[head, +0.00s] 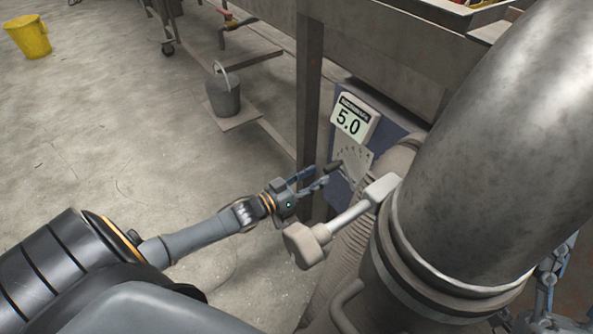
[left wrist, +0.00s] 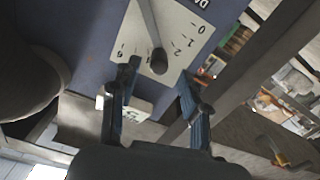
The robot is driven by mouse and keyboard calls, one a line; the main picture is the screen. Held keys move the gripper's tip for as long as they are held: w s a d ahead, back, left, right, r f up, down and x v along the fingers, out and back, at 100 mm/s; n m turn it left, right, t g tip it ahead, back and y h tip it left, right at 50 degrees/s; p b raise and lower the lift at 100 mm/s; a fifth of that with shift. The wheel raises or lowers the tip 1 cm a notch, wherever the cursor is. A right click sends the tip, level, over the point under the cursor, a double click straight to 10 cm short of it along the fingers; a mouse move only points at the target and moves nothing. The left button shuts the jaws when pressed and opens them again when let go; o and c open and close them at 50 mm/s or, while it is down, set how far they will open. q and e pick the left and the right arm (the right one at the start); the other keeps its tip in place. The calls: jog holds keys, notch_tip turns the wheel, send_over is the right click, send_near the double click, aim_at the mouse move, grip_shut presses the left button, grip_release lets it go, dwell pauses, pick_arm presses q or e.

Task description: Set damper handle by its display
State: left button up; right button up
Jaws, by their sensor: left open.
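The display (head: 349,119) on the blue panel reads 5.0. Below it is the pale numbered scale plate (head: 356,157), also seen in the left wrist view (left wrist: 195,50). The damper handle, a grey rod with a dark rounded end (left wrist: 158,61), lies across this plate. In the head view its dark end (head: 333,166) shows near my fingers. My left gripper (head: 326,178) is open at the panel. In the left wrist view its fingers (left wrist: 159,76) stand on either side of the handle's end, with visible gaps. Bluish parts of my right arm (head: 548,272) show partly behind the duct.
A large metal duct (head: 490,150) fills the right side. A grey lever with a block end (head: 305,246) sticks out near my left wrist. A steel post (head: 309,90) stands behind the gripper. A grey bucket (head: 223,95) and a yellow bucket (head: 28,37) are farther left.

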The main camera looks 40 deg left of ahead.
pick_arm(q)
jog(key=v, duration=0.7)
jog(key=shift+s, duration=0.15)
dwell(2.1)
